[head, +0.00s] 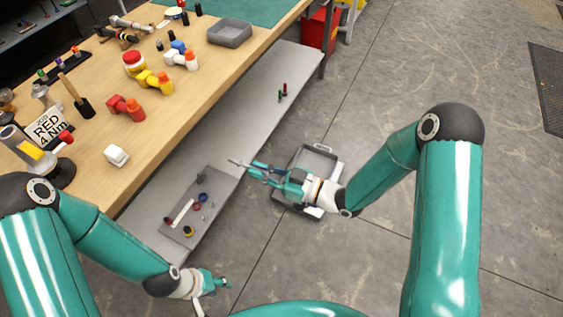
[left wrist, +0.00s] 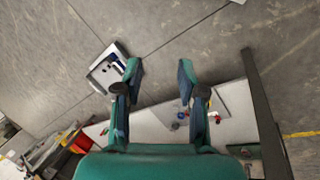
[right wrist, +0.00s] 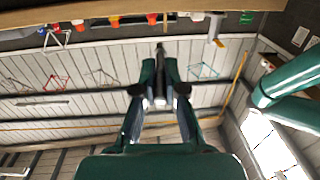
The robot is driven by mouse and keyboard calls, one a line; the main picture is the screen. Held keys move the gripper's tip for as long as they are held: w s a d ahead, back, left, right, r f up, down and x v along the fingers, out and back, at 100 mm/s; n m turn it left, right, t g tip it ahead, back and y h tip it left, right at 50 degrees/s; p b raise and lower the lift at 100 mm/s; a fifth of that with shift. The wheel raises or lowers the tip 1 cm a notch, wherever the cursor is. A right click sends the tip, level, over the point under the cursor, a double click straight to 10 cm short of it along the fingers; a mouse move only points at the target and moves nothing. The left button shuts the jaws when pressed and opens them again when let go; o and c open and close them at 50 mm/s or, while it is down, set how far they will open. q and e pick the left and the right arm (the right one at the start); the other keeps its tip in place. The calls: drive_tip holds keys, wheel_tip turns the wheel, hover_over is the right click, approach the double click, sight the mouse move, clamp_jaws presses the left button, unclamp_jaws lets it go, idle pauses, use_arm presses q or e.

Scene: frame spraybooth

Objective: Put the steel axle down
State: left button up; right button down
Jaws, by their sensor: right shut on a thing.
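My right gripper (head: 262,174) is shut on the steel axle (head: 238,162), a thin grey rod whose end sticks out past the fingertips toward the bench. In the right wrist view the axle (right wrist: 160,75) stands between the two fingers. The right gripper is in front of the lower shelf's edge in the head view; its height above the shelf is hard to tell. My left gripper (head: 224,283) is low in the head view, and its fingers (left wrist: 160,75) are apart with nothing between them in the left wrist view.
The wooden bench (head: 205,88) carries coloured fittings, a mallet (head: 75,95) and a grey bin (head: 229,33). Its lower shelf (head: 260,105) has a bare stretch and a grey tray (head: 212,178) with several small parts. A grey crate (head: 318,150) stands on the floor behind my right gripper.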

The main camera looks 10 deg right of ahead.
use_arm(q)
drive_tip(key=w+a+r+m+g+y, duration=0.15)
drive_tip(key=w+r+m+g, duration=0.55)
drive_tip(key=m, duration=1)
wheel_tip(320, 180, up, 28)
drive_tip(key=m+t+y, duration=0.3)
drive_tip(key=m+t, duration=0.3)
drive_tip(key=m, duration=0.3)
hover_over(235, 162)
drive_tip(key=shift+h, duration=0.25)
drive_tip(key=f, duration=0.7)
drive_tip(key=s+f, duration=0.1)
drive_tip(key=f, duration=0.3)
drive_tip(key=shift+d+f, duration=0.1)
drive_tip(key=shift+f, duration=0.1)
use_arm(e)
drive_tip(key=shift+s+a+n+g+y, duration=0.2)
drive_tip(key=shift+a+n+g+y, duration=0.5)
drive_tip(key=shift+a+g, duration=0.4)
